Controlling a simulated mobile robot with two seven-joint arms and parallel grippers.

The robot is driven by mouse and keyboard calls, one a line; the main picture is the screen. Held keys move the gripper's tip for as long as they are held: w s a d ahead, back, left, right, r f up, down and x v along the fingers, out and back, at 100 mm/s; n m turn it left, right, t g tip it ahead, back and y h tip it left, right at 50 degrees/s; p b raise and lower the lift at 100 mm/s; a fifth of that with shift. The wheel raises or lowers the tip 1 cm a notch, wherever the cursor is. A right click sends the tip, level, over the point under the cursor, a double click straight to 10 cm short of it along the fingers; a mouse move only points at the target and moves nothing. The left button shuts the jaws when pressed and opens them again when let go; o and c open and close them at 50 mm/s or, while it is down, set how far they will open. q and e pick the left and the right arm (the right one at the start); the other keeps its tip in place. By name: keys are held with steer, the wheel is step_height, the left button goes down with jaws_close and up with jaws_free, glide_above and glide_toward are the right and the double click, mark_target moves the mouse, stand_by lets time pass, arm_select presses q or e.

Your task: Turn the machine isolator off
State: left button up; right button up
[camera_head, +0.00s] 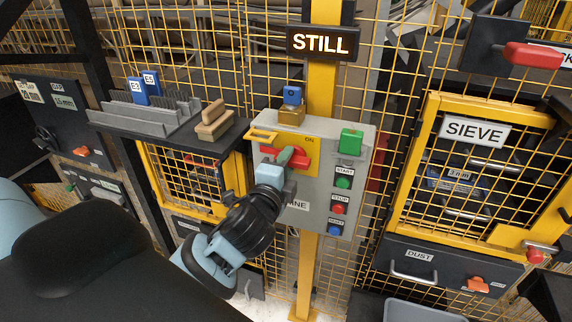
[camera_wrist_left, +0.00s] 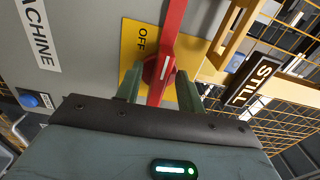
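The machine isolator is a red handle (camera_head: 268,151) on a yellow plate (camera_head: 312,167) on the grey control box (camera_head: 363,133). The handle lies roughly level across the plate; the word ON shows above it. In the left wrist view the red handle (camera_wrist_left: 174,22) and round hub stand beside the word OFF on the yellow plate (camera_wrist_left: 134,62). My left gripper (camera_head: 287,158) is at the handle. Its two green fingers (camera_wrist_left: 158,92) stand apart on either side of the red handle, with small gaps showing. My right gripper is not in view.
The box carries a green block (camera_head: 351,142) and green, red and blue buttons (camera_head: 338,208). A brass padlock with a blue top (camera_head: 291,104) sits on the box top; a yellow hasp (camera_head: 262,135) is at its left. A STILL sign (camera_head: 323,43) hangs above. Yellow mesh stands behind.

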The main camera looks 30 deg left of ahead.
arm_select(q)
steer(key=shift+s, duration=0.1)
